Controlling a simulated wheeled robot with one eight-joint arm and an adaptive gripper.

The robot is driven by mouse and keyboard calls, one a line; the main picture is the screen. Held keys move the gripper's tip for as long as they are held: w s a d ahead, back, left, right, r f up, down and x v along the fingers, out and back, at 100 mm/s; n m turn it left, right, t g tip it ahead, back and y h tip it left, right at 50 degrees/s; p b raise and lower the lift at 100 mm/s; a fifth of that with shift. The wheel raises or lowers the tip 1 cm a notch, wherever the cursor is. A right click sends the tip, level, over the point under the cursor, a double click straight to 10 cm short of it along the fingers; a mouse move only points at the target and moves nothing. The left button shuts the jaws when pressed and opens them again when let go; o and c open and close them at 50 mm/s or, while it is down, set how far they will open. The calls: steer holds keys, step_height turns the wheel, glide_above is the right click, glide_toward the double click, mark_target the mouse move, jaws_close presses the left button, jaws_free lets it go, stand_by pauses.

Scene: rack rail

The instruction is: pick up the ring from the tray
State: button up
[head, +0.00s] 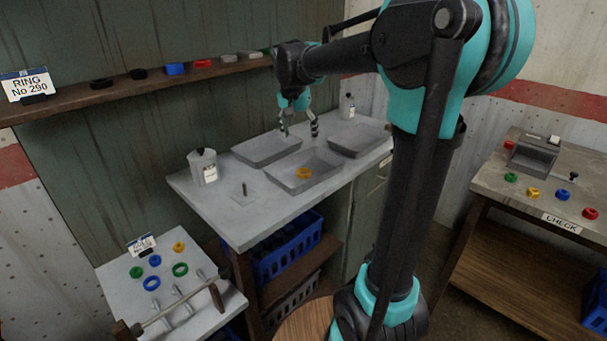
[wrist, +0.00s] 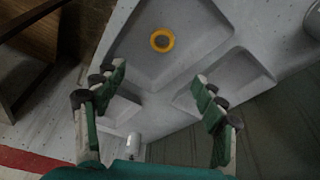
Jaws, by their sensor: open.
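A yellow-orange ring (head: 303,173) lies on the floor of the front grey tray (head: 325,183). In the wrist view the ring (wrist: 162,40) shows near the top, with the tray (wrist: 130,45) around it. My gripper (head: 299,130) is open and empty, above the trays and behind the ring's tray in the head view. In the wrist view its two green fingers (wrist: 158,95) are spread wide, and the ring lies beyond their tips, toward the top of the picture. Nothing hides the ring.
Two more grey trays, one at left (head: 266,149) and one at right (head: 360,140), look empty. A white bottle (head: 203,166) and a small upright pin (head: 244,190) stand on the counter's left; another bottle (head: 347,106) stands at the back. A shelf (head: 150,85) runs along the wall.

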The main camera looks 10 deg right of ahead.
steer(key=x, duration=1.1)
steer(key=shift+a+x, duration=0.2)
steer(key=shift+x, duration=2.4)
steer(key=shift+s, duration=0.2)
steer(key=c, duration=1.2)
